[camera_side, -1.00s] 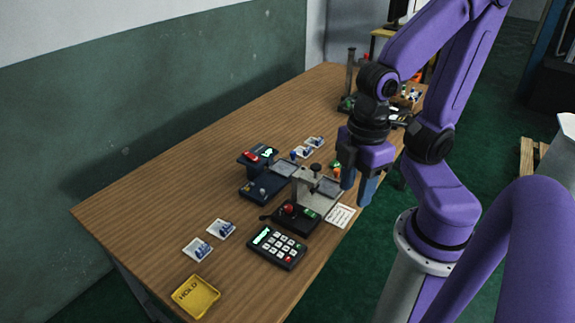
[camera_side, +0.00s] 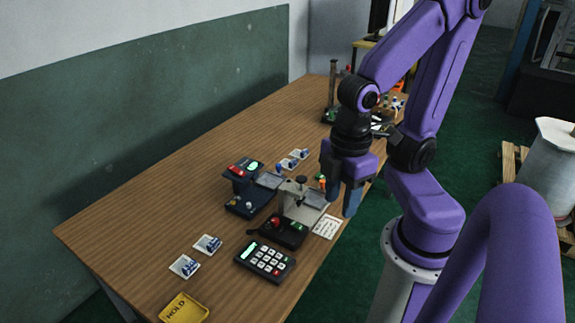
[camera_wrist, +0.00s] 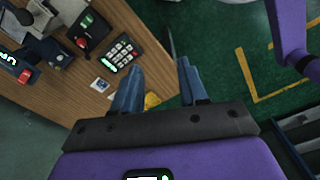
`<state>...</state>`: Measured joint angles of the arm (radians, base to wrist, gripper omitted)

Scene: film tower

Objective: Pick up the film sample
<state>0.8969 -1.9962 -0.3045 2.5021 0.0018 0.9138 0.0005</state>
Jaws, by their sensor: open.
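I cannot tell for sure which thing is the film sample. Small white cards with blue pieces on them lie on the table: one near the front left (camera_side: 208,244), another beside it (camera_side: 184,266), and a pair farther back (camera_side: 289,164). One such card also shows in the wrist view (camera_wrist: 100,85). My gripper (camera_side: 342,195) is open and empty, above the table's right edge and right of the devices. In the wrist view its two blue fingers (camera_wrist: 159,75) are apart, with floor and table edge behind them.
A dark keypad (camera_side: 265,262), a grey press with a red knob (camera_side: 290,231) and a dark blue device (camera_side: 243,205) stand on the wooden table. A yellow HOLD tray (camera_side: 184,309) is at the front corner. The table's left side is clear.

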